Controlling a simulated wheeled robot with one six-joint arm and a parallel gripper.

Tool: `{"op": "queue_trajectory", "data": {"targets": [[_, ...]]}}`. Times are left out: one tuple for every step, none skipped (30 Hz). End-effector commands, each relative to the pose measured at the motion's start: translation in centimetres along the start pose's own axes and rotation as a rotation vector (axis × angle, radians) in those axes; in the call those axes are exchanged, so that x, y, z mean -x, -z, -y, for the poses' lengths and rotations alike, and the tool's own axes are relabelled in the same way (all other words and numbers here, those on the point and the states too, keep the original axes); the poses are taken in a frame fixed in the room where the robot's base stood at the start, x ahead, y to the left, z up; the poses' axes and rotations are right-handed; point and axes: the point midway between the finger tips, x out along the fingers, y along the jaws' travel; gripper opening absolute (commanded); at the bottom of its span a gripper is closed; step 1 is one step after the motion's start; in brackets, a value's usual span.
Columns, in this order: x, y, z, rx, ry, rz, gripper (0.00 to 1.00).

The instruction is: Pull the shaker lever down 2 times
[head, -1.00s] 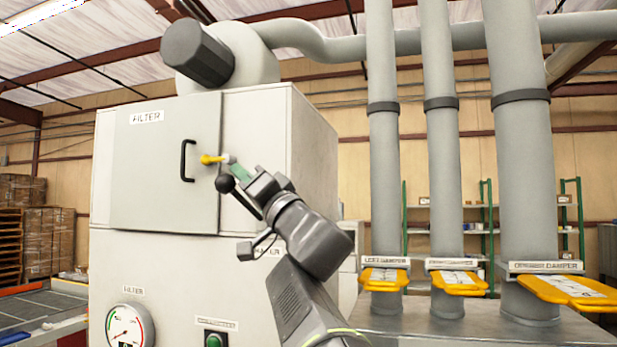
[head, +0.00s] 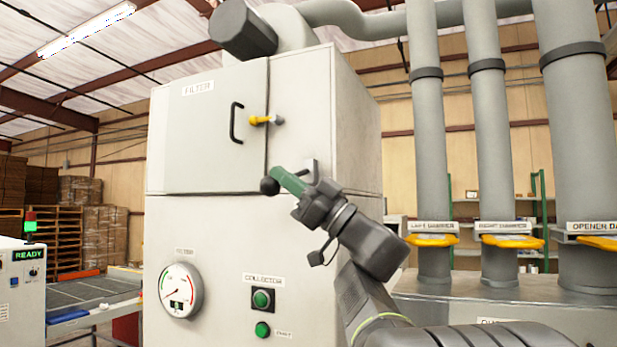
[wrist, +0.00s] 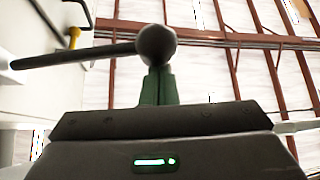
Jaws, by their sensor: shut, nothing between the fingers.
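The shaker lever is a dark rod with a black ball knob (head: 270,186) on the front of the filter cabinet. In the wrist view the knob (wrist: 156,44) is in front of my fingers, with the rod (wrist: 75,56) running left. My gripper (head: 278,173) is shut with nothing between its green fingers. Its tips are right at the knob in the head view, seemingly above or touching it; exact contact is unclear.
The filter door has a black handle (head: 235,123) and a yellow latch (head: 265,120) above my gripper. A gauge (head: 181,290) and green collector button (head: 262,299) are below. Ducts with yellow dampers (head: 432,240) stand right. A machine reading READY (head: 27,255) is at left.

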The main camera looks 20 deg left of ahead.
Motion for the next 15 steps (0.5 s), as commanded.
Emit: {"op": "queue_trajectory", "data": {"targets": [[0.6,-1.0,-0.1,0.021,0.016,0.004,0.0],[0.8,-1.2,-0.1,0.034,0.025,0.004,0.0],[0.9,-1.4,0.0,0.042,0.032,0.003,0.0],[1.0,-1.5,0.0,0.04,0.031,0.003,0.0],[1.2,-1.7,0.0,0.039,0.03,0.003,0.0],[1.3,-1.9,-0.1,0.038,0.03,0.004,0.0],[1.4,-2.0,-0.1,0.038,0.03,0.004,0.0],[1.5,-2.1,-0.1,0.038,0.029,0.004,0.0],[1.6,-2.2,-0.1,0.037,0.029,0.004,0.0],[1.6,-2.3,-0.2,0.037,0.029,0.004,0.0],[1.7,-2.4,-0.2,0.037,0.029,0.004,0.0],[1.7,-2.5,-0.2,0.037,0.028,0.004,0.0],[1.8,-2.5,-0.2,0.036,0.028,0.004,0.0],[1.8,-2.5,-0.2,0.036,0.028,0.005,0.0],[1.8,-2.6,-0.2,0.036,0.028,0.005,0.0]]}}
